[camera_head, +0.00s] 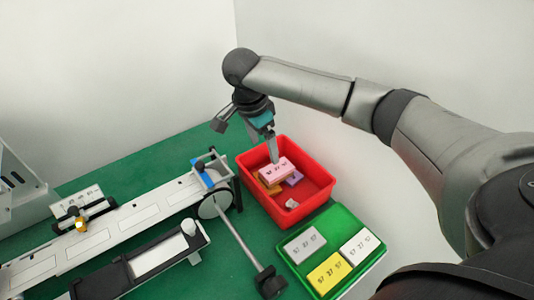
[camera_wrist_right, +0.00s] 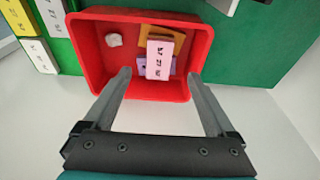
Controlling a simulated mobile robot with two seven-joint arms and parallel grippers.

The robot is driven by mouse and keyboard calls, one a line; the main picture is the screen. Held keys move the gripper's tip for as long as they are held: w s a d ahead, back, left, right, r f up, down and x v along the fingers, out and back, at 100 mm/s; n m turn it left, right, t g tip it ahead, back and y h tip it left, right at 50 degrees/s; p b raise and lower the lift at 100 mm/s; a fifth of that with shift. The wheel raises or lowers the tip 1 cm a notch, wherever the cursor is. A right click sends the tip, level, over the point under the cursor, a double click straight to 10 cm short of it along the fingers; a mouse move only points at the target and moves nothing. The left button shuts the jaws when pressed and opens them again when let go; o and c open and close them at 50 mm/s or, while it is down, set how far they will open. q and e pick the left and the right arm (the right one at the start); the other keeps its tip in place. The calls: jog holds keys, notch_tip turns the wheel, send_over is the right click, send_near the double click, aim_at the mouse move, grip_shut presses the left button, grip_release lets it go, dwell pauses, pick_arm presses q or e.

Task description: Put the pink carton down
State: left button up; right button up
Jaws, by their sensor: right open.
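The pink carton (camera_head: 276,170) lies in the red bin (camera_head: 317,204), resting on or over an orange carton (camera_head: 266,186) and a purple carton (camera_head: 294,178). The right wrist view shows the pink carton (camera_wrist_right: 159,58) too, with its printed face up. My right gripper (camera_head: 271,148) is over the back part of the red bin. In the right wrist view its two fingers (camera_wrist_right: 160,82) are wide apart with nothing between their tips, and the pink carton is beyond them, clear of both. My left gripper is not in view.
A green tray (camera_head: 310,287) in front of the bin holds grey (camera_head: 304,245), yellow (camera_head: 328,272) and white (camera_head: 358,247) cartons. A small white lump (camera_head: 291,203) lies in the bin. A long rail device (camera_head: 110,228) with a disc and lever stands left on the green table.

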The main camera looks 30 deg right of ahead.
jog(key=r, duration=0.2)
jog(key=shift+a+r, duration=0.25)
jog(key=shift+r, duration=0.1)
jog(key=shift+r, duration=0.1)
